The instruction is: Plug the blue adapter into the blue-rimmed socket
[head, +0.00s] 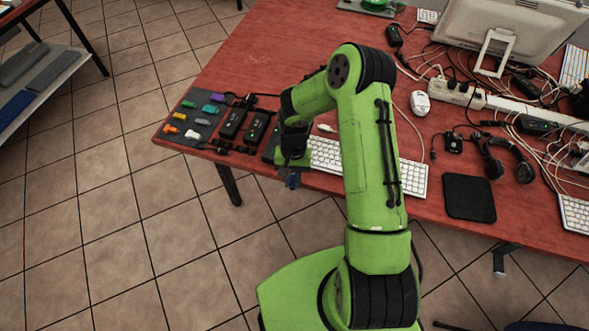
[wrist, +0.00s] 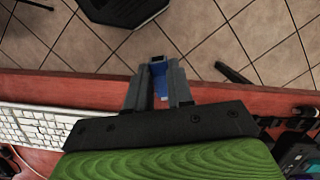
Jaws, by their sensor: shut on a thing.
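My gripper (wrist: 159,85) is shut on the blue adapter (wrist: 158,76), which shows between the two fingers in the wrist view. In the head view, my gripper (head: 292,176) hangs at the table's front edge, and a bit of the blue adapter (head: 293,183) shows below it. In the wrist view the fingers reach past the table edge, with floor behind the adapter. A white power strip (head: 457,93) lies at the back right of the table. I cannot make out a blue rim on any socket.
A dark mat (head: 197,118) with several coloured adapters lies at the left, beside black power bricks (head: 233,123). A white keyboard (head: 413,178), mouse (head: 419,103), headphones (head: 493,165), black pad (head: 469,198) and tangled cables cover the right. Bare red tabletop (head: 265,60) lies at the back left.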

